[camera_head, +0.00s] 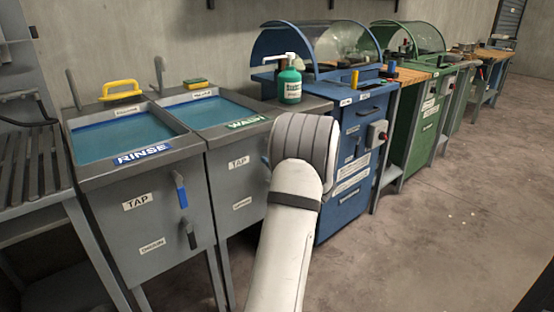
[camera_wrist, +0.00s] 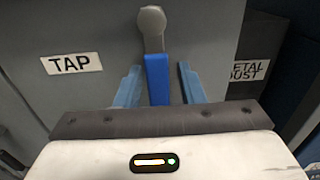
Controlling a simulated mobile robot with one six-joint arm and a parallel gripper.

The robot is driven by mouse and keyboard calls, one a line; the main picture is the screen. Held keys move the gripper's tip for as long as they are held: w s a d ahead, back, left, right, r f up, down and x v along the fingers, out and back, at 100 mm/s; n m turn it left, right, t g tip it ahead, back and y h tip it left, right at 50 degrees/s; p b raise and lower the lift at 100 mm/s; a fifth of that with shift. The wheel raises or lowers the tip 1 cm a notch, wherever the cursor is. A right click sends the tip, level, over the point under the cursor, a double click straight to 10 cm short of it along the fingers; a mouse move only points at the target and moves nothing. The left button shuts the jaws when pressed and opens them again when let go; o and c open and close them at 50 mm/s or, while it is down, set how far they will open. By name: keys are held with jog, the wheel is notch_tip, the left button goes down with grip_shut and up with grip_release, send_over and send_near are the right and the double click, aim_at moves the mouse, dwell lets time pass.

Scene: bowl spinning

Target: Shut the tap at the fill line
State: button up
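The tap lever (camera_wrist: 157,75) in the wrist view has a grey round pivot and a blue handle pointing down in the picture. A TAP label (camera_wrist: 72,63) is left of it. My gripper (camera_wrist: 158,72) is open, with one blue finger on each side of the handle and gaps between. In the head view my arm hides this lever on the right sink cabinet, below the WASH basin (camera_head: 222,106). Blue water fills much of that basin; I cannot make out a fill line. The RINSE basin (camera_head: 180,143) is at left, with its own blue tap handle (camera_head: 182,190) hanging down.
A green bottle (camera_head: 290,84) stands right of the WASH basin. A yellow brush (camera_head: 121,90) and a sponge (camera_head: 195,84) lie behind the basins. A blue hooded machine (camera_head: 350,150) stands close right. The floor (camera_head: 430,225) in front is clear.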

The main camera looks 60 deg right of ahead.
jog(key=shift+o, duration=0.5)
jog(key=shift+s, duration=0.1)
jog(key=p+v, duration=0.2)
jog(key=v, duration=0.5)
jog(key=shift+s+a, duration=0.15)
jog(key=shift+s, duration=0.15)
